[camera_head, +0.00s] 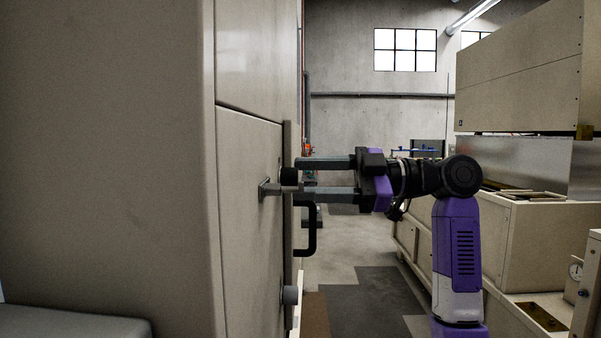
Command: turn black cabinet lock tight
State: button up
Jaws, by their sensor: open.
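The black cabinet lock (288,176) is a short round black knob on the edge side of the beige cabinet door (250,230). My gripper (304,177) reaches in from the right, level with it. Its two grey fingers are open, one above the knob and one below, with the knob's outer end near or between their tips. I cannot tell whether either finger touches it. A grey T-shaped piece (266,188) shows on the door just left of the lower finger. The lock's turn angle cannot be made out.
A black bar handle (313,230) stands out from the door just below my gripper. A grey round knob (290,295) sits lower on the same edge. Beige machinery (535,235) lines the right side. The floor aisle (370,300) between is clear.

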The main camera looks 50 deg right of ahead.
jog(key=shift+x, duration=0.85)
grip_shut()
jog(key=shift+m, duration=0.4)
jog(key=shift+m+p, duration=4.6)
jog(key=shift+m, duration=4.2)
